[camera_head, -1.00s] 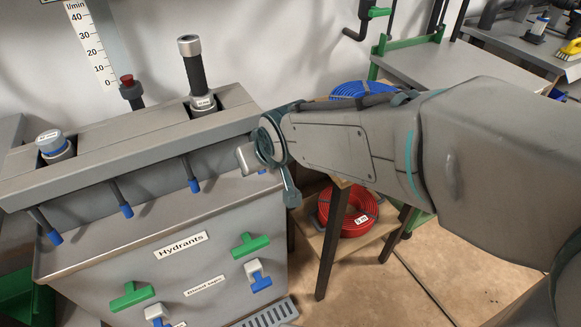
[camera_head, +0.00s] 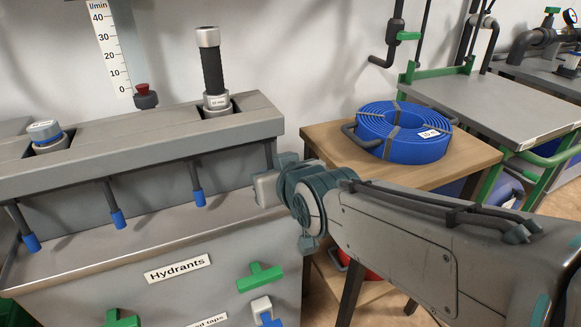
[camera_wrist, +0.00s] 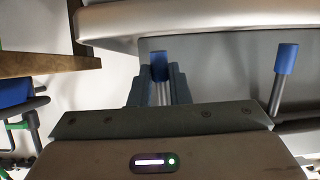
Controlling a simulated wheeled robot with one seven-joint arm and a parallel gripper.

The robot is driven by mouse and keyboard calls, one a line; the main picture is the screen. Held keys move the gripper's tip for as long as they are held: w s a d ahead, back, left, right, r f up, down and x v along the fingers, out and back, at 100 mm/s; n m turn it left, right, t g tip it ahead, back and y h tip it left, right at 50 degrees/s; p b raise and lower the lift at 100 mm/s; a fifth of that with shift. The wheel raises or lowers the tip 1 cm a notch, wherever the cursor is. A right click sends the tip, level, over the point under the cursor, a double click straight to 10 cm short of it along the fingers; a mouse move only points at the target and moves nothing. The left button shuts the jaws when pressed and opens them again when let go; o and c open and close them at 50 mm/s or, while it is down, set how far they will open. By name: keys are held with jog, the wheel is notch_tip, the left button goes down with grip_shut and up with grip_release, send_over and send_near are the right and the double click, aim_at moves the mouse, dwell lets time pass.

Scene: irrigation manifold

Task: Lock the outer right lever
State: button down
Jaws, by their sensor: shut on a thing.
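The outer right lever is a grey rod with a blue tip (camera_wrist: 159,66). In the wrist view it stands between the two dark fingers of my gripper (camera_wrist: 158,84), which is shut on it. In the head view my gripper (camera_head: 266,188) is at the right end of the manifold (camera_head: 130,150), and it hides this lever. Three other blue-tipped levers hang to its left in the head view: the nearest (camera_head: 197,185), a middle one (camera_head: 115,205) and the far left one (camera_head: 26,230). The neighbouring lever (camera_wrist: 284,65) also shows in the wrist view, apart from my fingers.
A wooden table (camera_head: 466,158) with a blue hose coil (camera_head: 385,130) stands right of the manifold, close to my arm. A black-gripped handle (camera_head: 211,72) rises from the manifold's top. Green and white taps, such as the green one (camera_head: 259,277), are on the front below.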

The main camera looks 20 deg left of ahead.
jog(key=shift+a+r, duration=0.1)
jog(key=shift+r, duration=0.05)
jog(key=c, duration=1.4)
grip_release()
jog(key=shift+w+a, duration=0.1)
jog(key=shift+w, duration=0.05)
jog(key=shift+o, duration=0.2)
